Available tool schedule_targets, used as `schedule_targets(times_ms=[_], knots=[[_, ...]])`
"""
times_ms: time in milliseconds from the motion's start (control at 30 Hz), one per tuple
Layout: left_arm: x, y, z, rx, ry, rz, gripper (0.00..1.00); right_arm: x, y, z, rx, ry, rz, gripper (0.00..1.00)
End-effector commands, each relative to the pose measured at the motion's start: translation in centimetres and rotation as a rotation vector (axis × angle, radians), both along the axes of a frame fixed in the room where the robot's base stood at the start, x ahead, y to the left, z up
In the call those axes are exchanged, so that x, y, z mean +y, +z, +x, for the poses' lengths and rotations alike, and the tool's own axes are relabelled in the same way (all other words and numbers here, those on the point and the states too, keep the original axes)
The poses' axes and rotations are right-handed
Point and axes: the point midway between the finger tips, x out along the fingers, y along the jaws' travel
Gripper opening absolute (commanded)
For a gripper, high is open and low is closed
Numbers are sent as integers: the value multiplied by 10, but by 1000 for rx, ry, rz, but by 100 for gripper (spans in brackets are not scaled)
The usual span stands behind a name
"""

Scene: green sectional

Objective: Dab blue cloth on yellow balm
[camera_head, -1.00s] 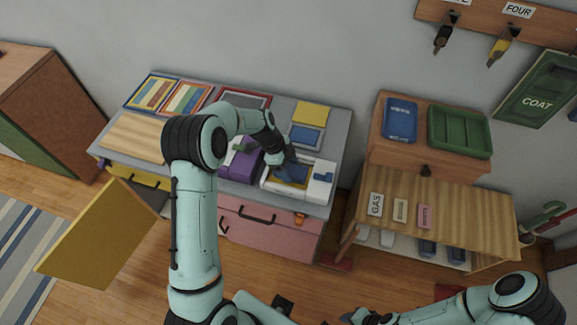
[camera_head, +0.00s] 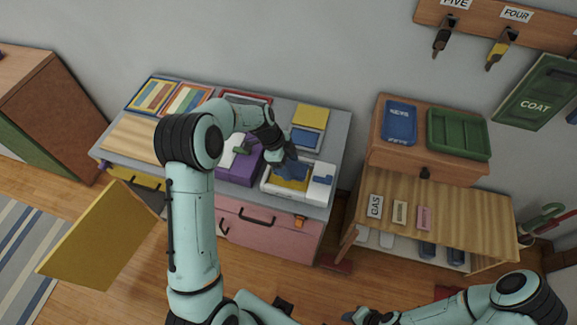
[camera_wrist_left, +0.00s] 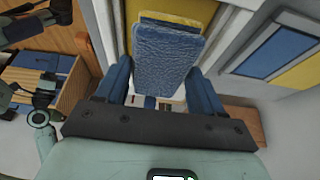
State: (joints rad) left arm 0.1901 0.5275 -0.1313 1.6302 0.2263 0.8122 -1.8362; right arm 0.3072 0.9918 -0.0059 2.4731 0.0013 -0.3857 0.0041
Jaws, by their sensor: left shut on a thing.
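My left gripper (camera_head: 287,161) is over the grey-topped counter, shut on the blue cloth (camera_head: 293,171). In the left wrist view the textured cloth (camera_wrist_left: 165,60) hangs at the blue fingers of the left gripper (camera_wrist_left: 162,92). The yellow balm (camera_head: 288,184) is a flat patch in a white tray (camera_head: 268,187), partly covered from view by the cloth. A yellow area (camera_wrist_left: 185,10) shows behind the cloth in the left wrist view. I cannot tell whether cloth and balm touch. My right gripper (camera_head: 358,316) is at the bottom edge, mostly cut off.
A purple box (camera_head: 238,169) stands close left of the tray. A small blue piece lies on the tray's right white part (camera_head: 321,186). Behind is a blue panel (camera_head: 306,138) in a pale frame. Striped panels and a wooden board lie farther left. An open yellow door (camera_head: 98,238) sticks out.

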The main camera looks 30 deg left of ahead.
Motion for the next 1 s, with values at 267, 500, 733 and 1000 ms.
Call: schedule_targets(times_ms=[267, 500, 733, 1000], knots=[[0, 25, 1, -2, 2, -1, 39, 0, 9, 7, -8, 1, 0, 38], [0, 39, 0, -1, 0, 0, 39, 0, 14, 11, -13, 0, 0, 38], [0, 40, 0, 0, 1, 0, 39, 0, 13, 11, -12, 0, 0, 38], [0, 40, 0, 0, 1, 0, 39, 0, 13, 11, -12, 0, 0, 38]])
